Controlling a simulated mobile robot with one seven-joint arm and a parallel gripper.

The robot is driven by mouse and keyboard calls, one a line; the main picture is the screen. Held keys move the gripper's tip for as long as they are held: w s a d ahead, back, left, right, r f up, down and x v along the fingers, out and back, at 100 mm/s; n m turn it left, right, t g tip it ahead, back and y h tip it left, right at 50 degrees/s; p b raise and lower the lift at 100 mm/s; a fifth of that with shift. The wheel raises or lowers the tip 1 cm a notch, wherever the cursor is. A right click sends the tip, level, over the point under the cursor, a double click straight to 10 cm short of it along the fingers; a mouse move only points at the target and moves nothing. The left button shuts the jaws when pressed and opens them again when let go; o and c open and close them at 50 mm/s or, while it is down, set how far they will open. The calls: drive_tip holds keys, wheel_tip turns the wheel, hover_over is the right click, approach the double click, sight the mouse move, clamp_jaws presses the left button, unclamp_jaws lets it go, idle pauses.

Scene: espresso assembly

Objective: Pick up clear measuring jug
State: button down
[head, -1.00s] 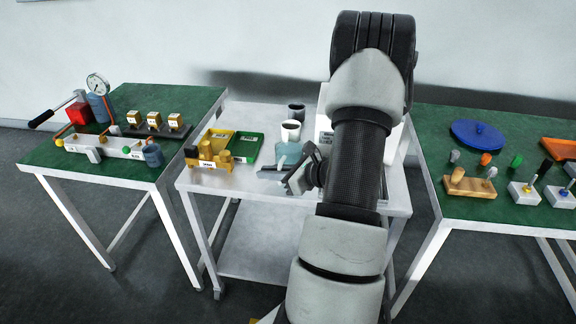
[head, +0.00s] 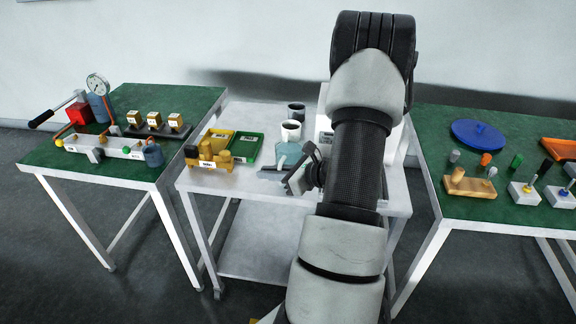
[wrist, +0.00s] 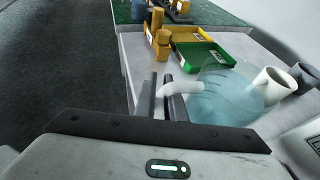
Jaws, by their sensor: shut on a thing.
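The clear measuring jug (head: 288,154) is a pale blue, see-through vessel on the white middle table, just left of my arm. It is large in the wrist view (wrist: 225,92), with its whitish curved handle (wrist: 183,88) pointing left towards my fingers. My gripper (head: 268,172) is at the jug's near side, partly hidden by my wrist in the head view. In the wrist view its two dark fingers (wrist: 161,84) are close together at the handle and shut on it. The jug looks upright. I cannot tell whether its base is clear of the table.
A white cup (head: 290,131) and a dark grey cup (head: 297,112) stand behind the jug. A green tray (head: 248,148), a yellow tray (head: 217,141) and yellow-brown blocks (head: 208,155) lie to its left. The table's front left is bare. Green tables flank both sides.

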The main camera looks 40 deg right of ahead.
drive_tip(key=shift+r, duration=0.2)
idle(0.6)
wheel_tip(320, 180, up, 10)
drive_tip(key=p, duration=0.2)
drive_tip(key=shift+f, duration=0.2)
idle(0.6)
drive_tip(key=shift+w+a+r, duration=0.1)
